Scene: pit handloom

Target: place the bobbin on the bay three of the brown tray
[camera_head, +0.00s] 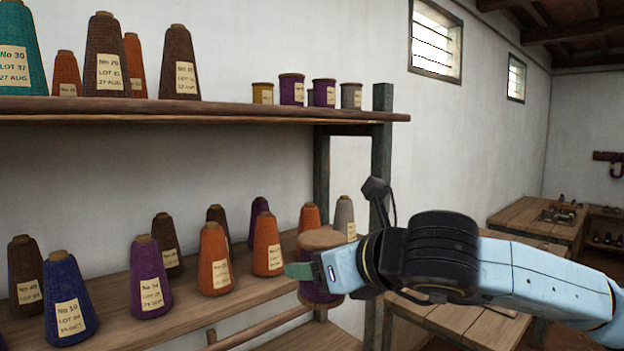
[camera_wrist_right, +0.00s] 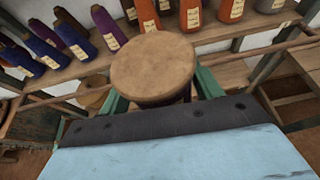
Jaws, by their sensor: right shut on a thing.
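The bobbin (camera_head: 320,239) has a round wooden end and purple thread, and it stands about upright in front of the lower shelf. My right gripper (camera_head: 302,271) comes in from the right and is shut on the bobbin. In the right wrist view the bobbin's wooden end (camera_wrist_right: 153,67) shows from above, with green fingers (camera_wrist_right: 160,95) on both sides of it. The end hides most of the thread and the grip. My left gripper is in neither view. I cannot make out the brown tray or its bays in these frames.
The lower shelf (camera_head: 116,330) carries several labelled cones, with an orange cone (camera_head: 267,246) close to the bobbin. An upper shelf (camera_head: 200,108) holds more cones and small spools. A post (camera_head: 381,150) stands behind my arm. Wooden tables (camera_head: 525,215) are at the right.

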